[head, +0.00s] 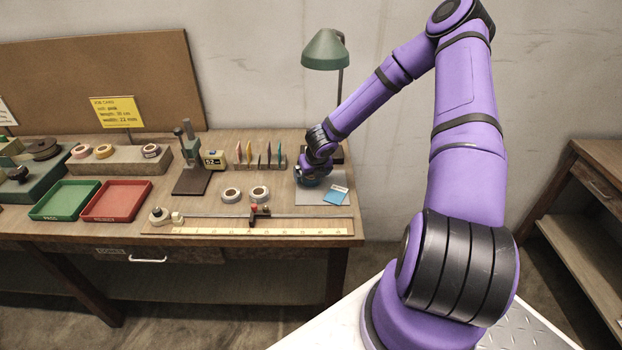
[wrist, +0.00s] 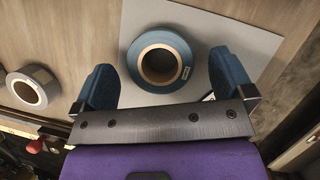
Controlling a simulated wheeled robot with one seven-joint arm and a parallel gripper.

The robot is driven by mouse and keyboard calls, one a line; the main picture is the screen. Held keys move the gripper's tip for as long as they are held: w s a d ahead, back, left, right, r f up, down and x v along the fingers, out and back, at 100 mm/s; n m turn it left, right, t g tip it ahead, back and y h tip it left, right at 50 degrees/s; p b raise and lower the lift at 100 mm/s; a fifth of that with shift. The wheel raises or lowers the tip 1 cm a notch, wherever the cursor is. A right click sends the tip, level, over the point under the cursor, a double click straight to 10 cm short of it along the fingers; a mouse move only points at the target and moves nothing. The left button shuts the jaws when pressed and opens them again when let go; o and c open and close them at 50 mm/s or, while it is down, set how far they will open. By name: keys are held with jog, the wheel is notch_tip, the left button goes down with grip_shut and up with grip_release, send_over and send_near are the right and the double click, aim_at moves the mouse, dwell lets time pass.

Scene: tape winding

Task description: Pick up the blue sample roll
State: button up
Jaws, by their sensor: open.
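The blue sample roll (wrist: 136,62) lies flat on a grey mat (wrist: 252,40) in the wrist view, with its brown core facing up and a small white label on its side. My gripper (wrist: 162,66) is open, with one blue finger to the left of the roll and one to the right. Nothing is held. I cannot tell the height of the fingertips above the mat. In the head view my gripper (head: 314,175) is over the mat at the table's right end, and largely hides the roll.
Two grey-white rolls (head: 231,195) lie left of the mat, and one shows in the wrist view (wrist: 27,90). A blue card (head: 335,196) lies on the mat's right part. A green lamp (head: 325,50) stands behind. A ruler rail (head: 250,230) runs along the front edge.

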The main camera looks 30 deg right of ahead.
jog(key=shift+w+f, duration=0.2)
jog(key=shift+f, duration=0.3)
jog(key=c, duration=1.1)
jog(key=shift+d+r, duration=0.1)
